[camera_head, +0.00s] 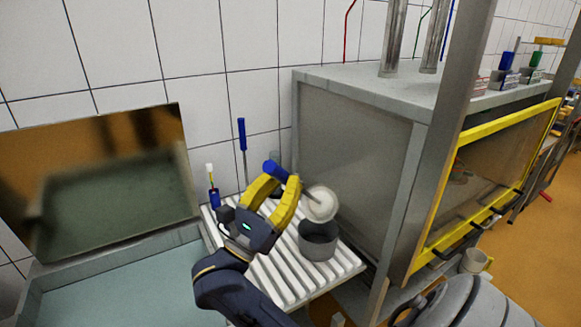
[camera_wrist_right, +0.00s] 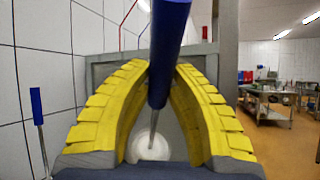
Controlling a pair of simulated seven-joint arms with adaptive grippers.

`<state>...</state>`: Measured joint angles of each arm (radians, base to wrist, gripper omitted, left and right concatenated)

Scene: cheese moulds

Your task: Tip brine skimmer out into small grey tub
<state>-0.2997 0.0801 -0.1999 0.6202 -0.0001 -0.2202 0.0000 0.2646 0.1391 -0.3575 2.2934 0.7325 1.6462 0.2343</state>
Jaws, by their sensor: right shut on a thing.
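The brine skimmer (camera_head: 320,204) has a blue handle, a thin metal stem and a pale round bowl. My right gripper (camera_head: 284,184) is shut on its blue handle, between yellow fingers. In the right wrist view the handle (camera_wrist_right: 168,50) runs steeply between the fingers (camera_wrist_right: 162,72), with the pale bowl below. The small grey tub (camera_head: 318,242) stands upright on the white slatted rack (camera_head: 272,272). In the head view the bowl appears just above the tub's far rim; the gap cannot be judged. The tub's inside is partly visible and looks dark. My left gripper is not in view.
A grey cabinet (camera_head: 345,135) stands close on the right of the rack. A blue-handled tool (camera_head: 242,140) and a small blue brush-like item (camera_head: 213,190) stand near the tiled wall. A basin (camera_head: 120,280) lies to the left.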

